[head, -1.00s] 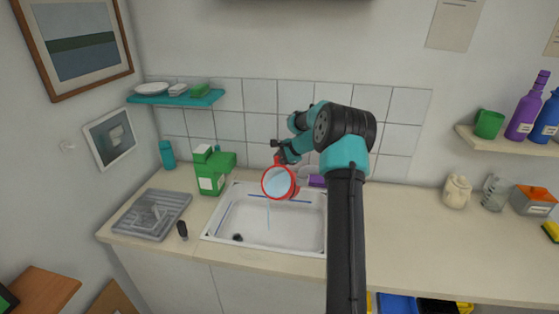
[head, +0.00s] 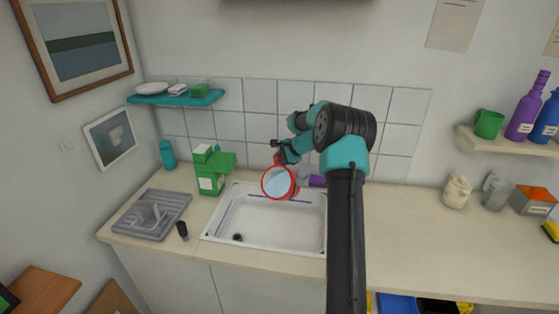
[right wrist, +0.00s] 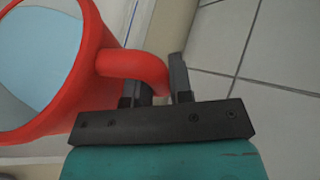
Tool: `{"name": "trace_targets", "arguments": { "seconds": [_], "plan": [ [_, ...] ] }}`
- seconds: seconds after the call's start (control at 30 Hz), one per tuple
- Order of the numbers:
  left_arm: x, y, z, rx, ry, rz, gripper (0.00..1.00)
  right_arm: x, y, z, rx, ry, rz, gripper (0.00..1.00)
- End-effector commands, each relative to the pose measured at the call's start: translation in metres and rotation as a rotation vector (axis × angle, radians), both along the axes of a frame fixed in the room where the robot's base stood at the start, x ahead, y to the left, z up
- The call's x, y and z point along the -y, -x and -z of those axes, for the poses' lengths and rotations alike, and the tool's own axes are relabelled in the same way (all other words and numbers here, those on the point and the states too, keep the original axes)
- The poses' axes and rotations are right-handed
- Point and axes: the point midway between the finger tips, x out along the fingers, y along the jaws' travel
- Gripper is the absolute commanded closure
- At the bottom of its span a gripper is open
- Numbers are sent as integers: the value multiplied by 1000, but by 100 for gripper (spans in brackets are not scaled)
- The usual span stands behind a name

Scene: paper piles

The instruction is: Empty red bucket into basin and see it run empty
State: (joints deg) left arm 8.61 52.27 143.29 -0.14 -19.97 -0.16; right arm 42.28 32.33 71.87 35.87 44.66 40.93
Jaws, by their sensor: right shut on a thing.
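The red bucket (head: 279,183) is tipped over the white basin (head: 275,228), its mouth facing the head camera. Its inside looks pale blue; I cannot tell whether any water is left in it. No stream shows below its rim now. My right gripper (head: 280,157) is shut on the bucket's handle, above and behind the mouth. In the right wrist view the red handle (right wrist: 132,66) passes between the fingers, and the bucket's wall (right wrist: 88,75) fills the left side. The basin has a dark drain spot at its front left. My left gripper is out of view.
A green carton (head: 209,172) stands left of the basin, with a grey drying tray (head: 152,214) and a dark small item (head: 182,230) nearby. A purple object (head: 317,181) is behind the basin. My right arm covers the basin's right edge.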

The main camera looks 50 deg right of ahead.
Motion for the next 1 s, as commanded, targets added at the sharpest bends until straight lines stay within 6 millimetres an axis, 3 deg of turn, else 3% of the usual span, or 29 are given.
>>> {"name": "trace_targets", "arguments": {
  "seconds": [1.0],
  "plan": [
    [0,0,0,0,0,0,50,-6,1,-4,0,72,-8,100]
  ]
}}
